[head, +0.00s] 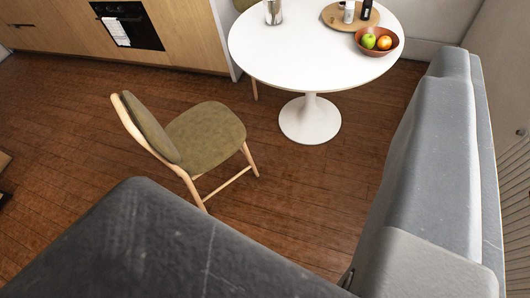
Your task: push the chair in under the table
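The chair (205,133) has an olive-green seat and backrest on pale wooden legs. It stands upright on the floor, left of and nearer than the table, with its backrest on the left. Its seat is clear of the round white table (270,68), with bare floor between the seat and the table's pedestal. The table stands on one white pedestal with a round foot. My gripper (295,122) shows as large grey parts at the lower left and right, spread apart with nothing held between them. The chair lies beyond the lower-left part, which hides the floor there.
On the table are a bowl (377,42) with fruit, a round wooden tray (340,22) with small containers, and a metal vessel (273,12). Another chair (243,5) is partly hidden behind it. Wooden cabinets (190,35) with an oven (127,25) line the back. A radiator (515,190) is at right.

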